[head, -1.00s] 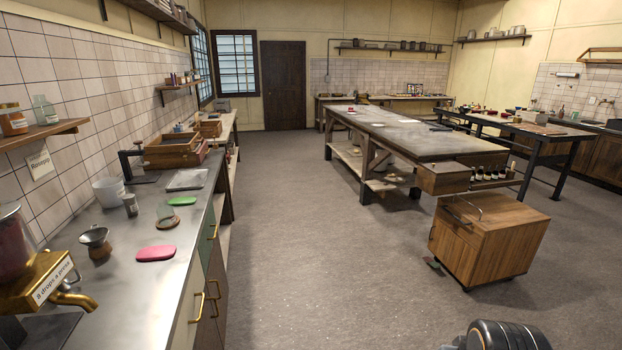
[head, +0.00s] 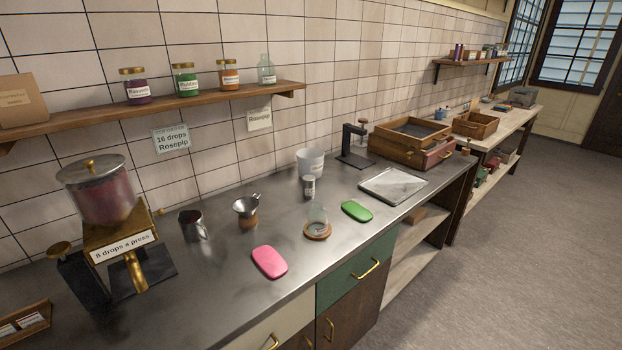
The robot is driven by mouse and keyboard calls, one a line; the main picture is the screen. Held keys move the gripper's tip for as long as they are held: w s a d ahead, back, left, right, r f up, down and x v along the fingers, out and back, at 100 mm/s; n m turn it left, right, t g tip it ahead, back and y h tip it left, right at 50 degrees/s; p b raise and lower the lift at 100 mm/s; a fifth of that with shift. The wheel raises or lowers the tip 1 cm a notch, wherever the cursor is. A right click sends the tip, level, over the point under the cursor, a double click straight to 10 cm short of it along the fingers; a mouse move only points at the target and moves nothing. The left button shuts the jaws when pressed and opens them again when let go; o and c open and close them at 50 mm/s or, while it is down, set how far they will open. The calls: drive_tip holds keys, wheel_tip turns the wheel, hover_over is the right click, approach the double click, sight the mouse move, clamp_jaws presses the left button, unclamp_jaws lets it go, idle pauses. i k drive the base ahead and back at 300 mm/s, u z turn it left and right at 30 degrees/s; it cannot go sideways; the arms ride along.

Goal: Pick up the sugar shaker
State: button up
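A small grey metal cylinder with a pale label (head: 308,188), which looks like the sugar shaker, stands upright on the steel counter (head: 215,290). It is just in front of a white plastic tub (head: 311,163), and its label is too small to read. My gripper is not in view, so I cannot see whether it is open or shut.
A metal mug (head: 193,226), a funnel on a stand (head: 246,210), a glass on a round coaster (head: 317,226), and pink (head: 269,262) and green (head: 357,211) pads share the counter. A drop dispenser (head: 108,215) stands left. Floor (head: 480,260) is clear at right.

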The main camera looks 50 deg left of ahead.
sight(308, 181)
drive_tip(key=u, duration=0.55)
drive_tip(key=i, duration=1.35)
drive_tip(key=u, duration=1.9)
drive_tip(key=i, duration=0.9)
drive_tip(key=u, duration=0.7)
